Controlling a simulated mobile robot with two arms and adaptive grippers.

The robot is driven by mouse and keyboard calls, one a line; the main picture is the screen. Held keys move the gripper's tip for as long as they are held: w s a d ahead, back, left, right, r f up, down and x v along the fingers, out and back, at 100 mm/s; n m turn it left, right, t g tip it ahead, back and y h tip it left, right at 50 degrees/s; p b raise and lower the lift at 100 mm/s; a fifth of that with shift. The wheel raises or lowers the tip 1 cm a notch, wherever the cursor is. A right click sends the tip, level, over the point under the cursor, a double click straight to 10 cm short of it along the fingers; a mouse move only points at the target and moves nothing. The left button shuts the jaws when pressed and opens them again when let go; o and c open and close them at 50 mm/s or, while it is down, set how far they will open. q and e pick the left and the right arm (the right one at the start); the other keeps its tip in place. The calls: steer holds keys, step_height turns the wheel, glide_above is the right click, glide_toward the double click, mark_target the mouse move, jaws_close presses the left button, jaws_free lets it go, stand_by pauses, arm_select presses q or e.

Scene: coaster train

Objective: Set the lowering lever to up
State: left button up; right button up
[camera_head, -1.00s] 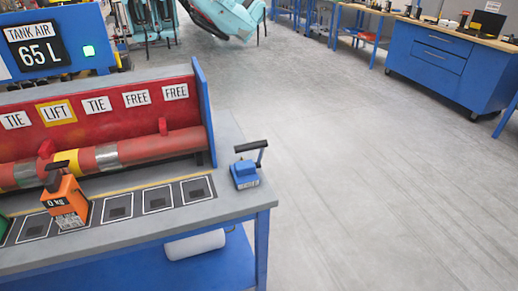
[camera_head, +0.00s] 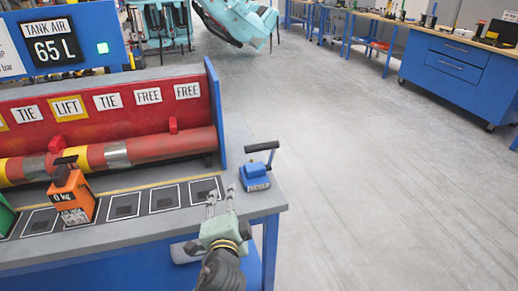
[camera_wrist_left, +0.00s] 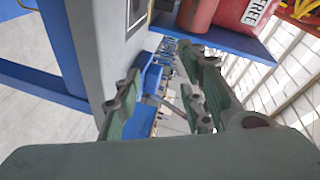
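The lowering lever is a small blue box (camera_head: 254,176) with a label on its front, at the right end of the bench top. The fingers (camera_wrist_left: 163,103) also show spread in the left wrist view. I cannot tell whether the blue shape between them there is the lever box. My right gripper is not in view.
The bench (camera_head: 150,226) carries a red pipe rack with a blue end plate (camera_head: 215,115), an orange block (camera_head: 72,195) marked 0 kg and a row of dark square pads (camera_head: 124,206). A tank air sign (camera_head: 60,45) reads 65 L. Open floor lies to the right.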

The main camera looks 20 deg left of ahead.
mark_target(259, 148)
arm_select(q)
steer(key=w+d+r+m+t, duration=0.1)
steer(key=w+r+m, duration=0.1)
steer(key=w+r, duration=0.1)
steer(key=w+d+r+m+t+h, duration=0.1)
steer(key=w+d+r+m+t, duration=0.1)
steer(key=w, duration=0.3)
steer(key=w+d+r+m+t+h+p, duration=0.1)
steer(key=w+d+r+m, duration=0.1)
steer(key=w+r, duration=0.2)
steer(key=shift+w+r+m+t, duration=0.3)
steer(key=shift+w+r+m, duration=0.05)
steer(key=shift+m, duration=0.05)
steer(key=shift+w+a+r, duration=0.1)
steer(key=shift+w+a, duration=0.05)
steer(key=shift+w, duration=0.45)
jaws_close()
